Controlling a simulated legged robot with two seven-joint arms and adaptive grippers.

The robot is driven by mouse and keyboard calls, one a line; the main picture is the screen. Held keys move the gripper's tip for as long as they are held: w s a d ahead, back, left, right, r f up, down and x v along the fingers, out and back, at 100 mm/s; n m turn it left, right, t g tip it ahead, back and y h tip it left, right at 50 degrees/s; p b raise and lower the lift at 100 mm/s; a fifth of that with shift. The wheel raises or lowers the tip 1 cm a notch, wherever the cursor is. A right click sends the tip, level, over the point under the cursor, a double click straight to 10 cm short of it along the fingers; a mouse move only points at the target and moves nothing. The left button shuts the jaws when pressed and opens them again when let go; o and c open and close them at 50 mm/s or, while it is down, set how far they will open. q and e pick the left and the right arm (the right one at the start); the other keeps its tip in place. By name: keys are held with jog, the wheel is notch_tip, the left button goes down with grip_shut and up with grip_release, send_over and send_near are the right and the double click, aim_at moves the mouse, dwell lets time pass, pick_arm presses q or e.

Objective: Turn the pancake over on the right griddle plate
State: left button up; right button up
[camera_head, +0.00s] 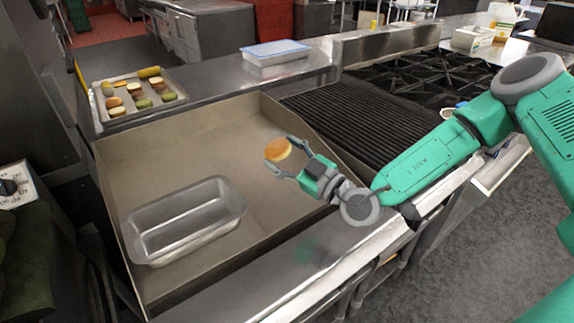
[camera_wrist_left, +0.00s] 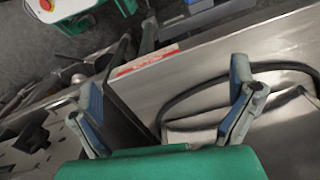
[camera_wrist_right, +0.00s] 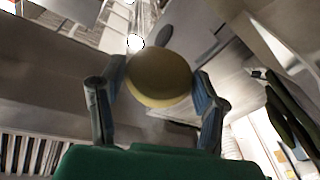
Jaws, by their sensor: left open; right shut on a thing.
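The pancake (camera_head: 278,148), a small round thick one with a brown top and paler side, is held in my right gripper (camera_head: 277,153) above the right part of the flat, walled griddle (camera_head: 262,128). In the right wrist view the pancake (camera_wrist_right: 160,80) sits between the two fingers of the right gripper (camera_wrist_right: 158,78), apart from any surface. My left gripper is outside the head view. In the left wrist view the left gripper (camera_wrist_left: 167,85) has its fingers wide apart with nothing between them.
A metal loaf pan (camera_head: 187,222) stands on the left front of the griddle. A ribbed black grill (camera_head: 352,125) and burner stove (camera_head: 425,75) lie to the right. A tray (camera_head: 117,128) of several small round foods and a blue-lidded container (camera_head: 276,52) stand behind.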

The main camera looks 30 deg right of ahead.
jog(key=m, duration=0.1)
jog(key=m+h+b, duration=0.1)
jog(key=shift+a+f+m+t+h, duration=0.3)
jog(key=shift+a+f+m+t, duration=0.05)
jog(key=shift+f+m+t, duration=0.05)
jog(key=m+h, duration=0.1)
jog(key=m+b, duration=0.1)
jog(key=m, duration=0.1)
jog(key=m+h, duration=0.1)
jog(key=shift+w+a+m+h, duration=0.25)
jog(key=shift+w+m+h, duration=0.05)
jog(key=shift+m, duration=0.1)
pick_arm(q)
notch_tip(320, 180, down, 6)
jog(key=b, duration=0.3)
jog(key=shift+f, duration=0.15)
pick_arm(e)
jog(key=shift+t, duration=0.3)
jog(key=f, duration=0.4)
jog(key=shift+d+f, duration=0.2)
jog(key=shift+d, duration=0.2)
pick_arm(q)
jog(key=shift+a, duration=0.2)
pick_arm(e)
jog(key=shift+a, duration=0.2)
jog(key=o, duration=1.2)
pick_arm(q)
jog(key=shift+d, duration=0.1)
pick_arm(e)
jog(key=shift+d, duration=0.15)
